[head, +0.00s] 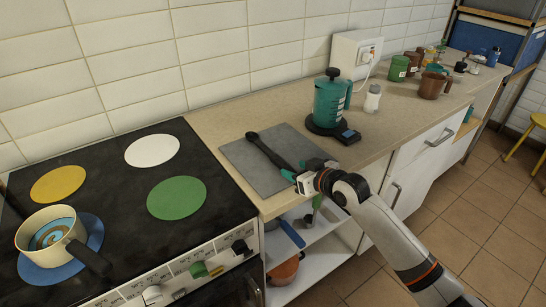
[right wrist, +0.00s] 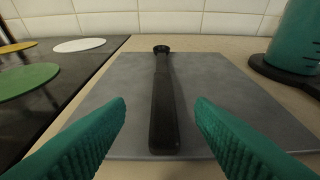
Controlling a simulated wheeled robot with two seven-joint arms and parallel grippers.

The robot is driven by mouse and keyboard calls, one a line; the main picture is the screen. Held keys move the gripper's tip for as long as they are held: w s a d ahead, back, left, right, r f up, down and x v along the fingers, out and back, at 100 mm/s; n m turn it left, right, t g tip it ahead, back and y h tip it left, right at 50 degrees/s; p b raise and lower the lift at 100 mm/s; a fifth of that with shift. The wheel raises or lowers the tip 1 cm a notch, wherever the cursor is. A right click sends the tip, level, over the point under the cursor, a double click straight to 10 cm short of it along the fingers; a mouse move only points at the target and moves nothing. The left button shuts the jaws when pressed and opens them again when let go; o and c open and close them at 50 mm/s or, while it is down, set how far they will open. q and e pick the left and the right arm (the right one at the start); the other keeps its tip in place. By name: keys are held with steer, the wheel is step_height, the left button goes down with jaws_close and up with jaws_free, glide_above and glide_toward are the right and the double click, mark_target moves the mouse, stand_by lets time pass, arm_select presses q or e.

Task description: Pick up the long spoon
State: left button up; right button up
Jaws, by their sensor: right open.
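The long spoon (head: 268,151) is black and lies on a grey mat (head: 243,159) on the counter. In the right wrist view the spoon (right wrist: 163,105) runs away from me, its thick handle end near and its small round end far. My right gripper (head: 292,173) is at the near edge of the mat by the handle end. In the right wrist view its green fingers (right wrist: 160,130) are open, one on each side of the handle, with clear gaps and nothing between them touching. My left gripper is not in view.
A teal kettle (head: 329,102) on a dark base stands right of the mat, with a white shaker (head: 373,98) beside it. The stove (head: 130,210) with a pot (head: 52,238) is at left. Mugs and jars stand farther back right.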

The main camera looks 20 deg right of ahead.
mark_target(285, 165)
steer(key=shift+p+x, duration=0.35)
steer(key=shift+x, duration=2.6)
steer(key=shift+d, duration=0.2)
jaws_close()
